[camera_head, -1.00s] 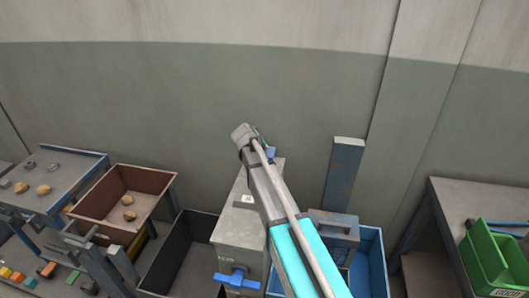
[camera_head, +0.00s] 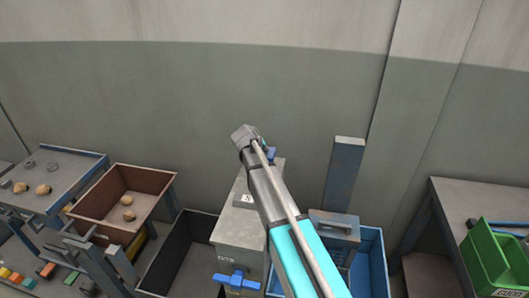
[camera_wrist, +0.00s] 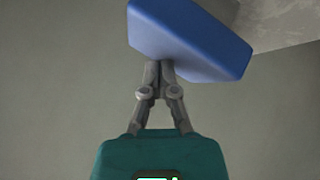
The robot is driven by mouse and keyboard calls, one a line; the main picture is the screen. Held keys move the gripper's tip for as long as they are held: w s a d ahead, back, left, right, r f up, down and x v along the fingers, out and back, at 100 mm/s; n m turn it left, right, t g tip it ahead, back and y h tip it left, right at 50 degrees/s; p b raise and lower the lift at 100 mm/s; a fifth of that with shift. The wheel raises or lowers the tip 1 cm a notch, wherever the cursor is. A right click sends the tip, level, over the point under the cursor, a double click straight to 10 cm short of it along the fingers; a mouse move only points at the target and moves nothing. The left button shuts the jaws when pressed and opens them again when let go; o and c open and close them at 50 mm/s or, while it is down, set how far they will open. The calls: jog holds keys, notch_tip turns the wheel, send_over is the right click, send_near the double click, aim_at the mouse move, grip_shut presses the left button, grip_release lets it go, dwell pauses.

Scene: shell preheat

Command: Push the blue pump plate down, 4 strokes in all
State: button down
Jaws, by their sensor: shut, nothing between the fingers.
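The blue pump plate (camera_wrist: 190,38) fills the upper middle of the wrist view as a tilted blue block. A small part of the plate (camera_head: 271,154) shows just right of my wrist in the head view, above the back of the grey box. My gripper (camera_wrist: 160,68) is shut and empty. Its fingertips are at the plate's lower edge in the wrist view; I cannot tell whether they touch it. In the head view my arm hides the fingers and most of the plate.
The grey metal box (camera_head: 238,232) has a blue valve handle (camera_head: 237,281) on its front. A dark open bin (camera_head: 180,255) stands left of it, a blue crate (camera_head: 374,258) right. A brown tray (camera_head: 150,180) and a green bin (camera_head: 488,258) lie farther out.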

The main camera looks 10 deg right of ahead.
jog(key=shift+f+b, duration=1.25)
dwell(1.7)
jog(key=shift+r, duration=0.15)
jog(key=shift+r+p, duration=1.9)
jog(key=shift+p, duration=0.2)
jog(key=shift+r+p, duration=2.5)
jog(key=shift+r, duration=0.05)
jog(key=shift+r, duration=0.1)
